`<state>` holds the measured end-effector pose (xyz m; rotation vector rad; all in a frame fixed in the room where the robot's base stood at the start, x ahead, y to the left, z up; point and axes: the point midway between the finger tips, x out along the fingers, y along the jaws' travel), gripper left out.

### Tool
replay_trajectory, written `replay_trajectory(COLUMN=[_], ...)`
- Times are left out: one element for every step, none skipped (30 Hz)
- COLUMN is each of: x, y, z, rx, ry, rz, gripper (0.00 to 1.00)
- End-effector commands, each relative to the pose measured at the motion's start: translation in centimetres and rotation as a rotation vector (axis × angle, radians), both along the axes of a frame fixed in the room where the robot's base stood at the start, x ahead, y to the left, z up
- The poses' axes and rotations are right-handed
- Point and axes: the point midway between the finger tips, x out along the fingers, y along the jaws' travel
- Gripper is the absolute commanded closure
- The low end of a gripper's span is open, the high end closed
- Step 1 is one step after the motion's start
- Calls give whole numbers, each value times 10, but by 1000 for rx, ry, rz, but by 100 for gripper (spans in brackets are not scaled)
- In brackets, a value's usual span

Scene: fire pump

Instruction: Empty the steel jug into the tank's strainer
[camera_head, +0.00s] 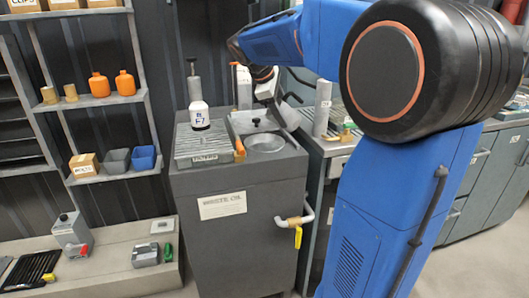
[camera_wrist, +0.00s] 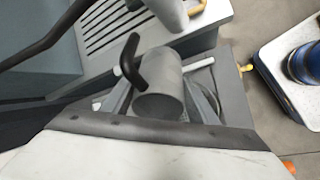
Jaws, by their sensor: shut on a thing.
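My gripper (camera_head: 268,76) is above the back of the dark waste-oil tank (camera_head: 238,235), shut on the steel jug (camera_head: 266,88). In the wrist view the jug (camera_wrist: 161,98) is a grey cylinder with a curved black handle (camera_wrist: 128,62). It looks tilted, with its round end towards the camera; I cannot see its contents. The strainer (camera_head: 265,142) is a round metal basin in the tank top, in front of and below the jug. In the wrist view its curved rim (camera_wrist: 291,92) shows partly, right of the jug.
Another steel cylinder (camera_head: 322,108) stands on the right bench. A pipe with a yellow lever (camera_head: 298,237) juts from the tank's right side.

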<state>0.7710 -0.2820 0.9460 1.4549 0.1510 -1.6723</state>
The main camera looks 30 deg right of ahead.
Motion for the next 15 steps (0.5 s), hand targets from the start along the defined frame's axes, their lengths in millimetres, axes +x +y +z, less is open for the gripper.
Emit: replay_trajectory(x=[0, 0, 0, -1, -1, -1, -1, -1, -2, -2, -2, -3, -3, -3, -4], y=[-2, -2, -3, -4, -4, -5, -6, -7, -8, -8, -9, -10, -12, -13, -14], z=[2, 3, 4, 4, 4, 5, 6, 6, 7, 8, 9, 8, 7, 6, 5], rx=[25, 42, 63, 77, 93, 111, 125, 140, 158, 174, 187, 204, 215, 227, 242], ry=[-9, -15, -21, -24, -29, -35, -39, -42, -47, -52, -57, -59, -63, -65, -70], rz=[-3, -3, -3, -2, -3, -3, -3, -4, -3, -4, -3, -2, -4, -3, -2], gripper=[77, 77, 77, 77, 77, 77, 77, 77, 77, 77, 77, 77, 77, 77, 77])
